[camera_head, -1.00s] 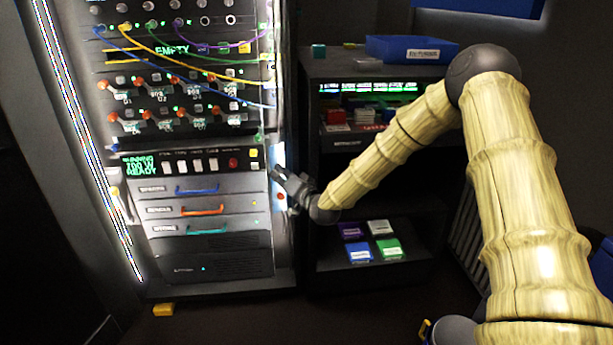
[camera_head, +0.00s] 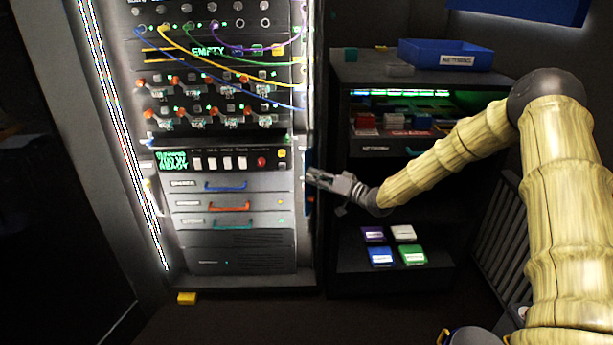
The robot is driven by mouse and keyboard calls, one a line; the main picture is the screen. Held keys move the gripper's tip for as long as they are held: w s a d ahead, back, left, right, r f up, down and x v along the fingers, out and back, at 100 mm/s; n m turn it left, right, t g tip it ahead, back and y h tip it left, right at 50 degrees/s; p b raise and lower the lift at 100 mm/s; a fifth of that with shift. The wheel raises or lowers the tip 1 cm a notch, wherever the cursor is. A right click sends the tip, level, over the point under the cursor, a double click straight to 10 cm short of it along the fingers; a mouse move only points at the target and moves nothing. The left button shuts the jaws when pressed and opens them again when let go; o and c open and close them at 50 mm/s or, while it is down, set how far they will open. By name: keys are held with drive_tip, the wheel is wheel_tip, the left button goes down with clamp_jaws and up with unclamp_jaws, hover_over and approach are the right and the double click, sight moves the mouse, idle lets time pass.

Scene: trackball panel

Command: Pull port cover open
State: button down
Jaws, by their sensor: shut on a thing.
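The port cover (camera_head: 309,161) appears as a narrow dark-blue strip at the right edge of the rack, seen nearly edge-on. My gripper (camera_head: 315,177) reaches it from the right, with its fingertips at the strip. The gripper is shut on the cover. The exact grip point is small, and I cannot tell how far the cover stands open.
The tall equipment rack (camera_head: 236,239) has cables, switches and drawers with coloured handles. A dark shelf unit (camera_head: 362,79) stands to the right, with a blue bin (camera_head: 445,55) on top and small coloured boxes low down.

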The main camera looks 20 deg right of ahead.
drive_tip(key=shift+s+f, duration=0.1)
drive_tip(key=shift+f, duration=0.05)
idle(0.3)
drive_tip(key=c, duration=1.3)
unclamp_jaws()
drive_tip(key=shift+c, duration=0.2)
drive_tip(key=shift+a+b, duration=0.15)
drive_tip(key=shift+b, duration=0.15)
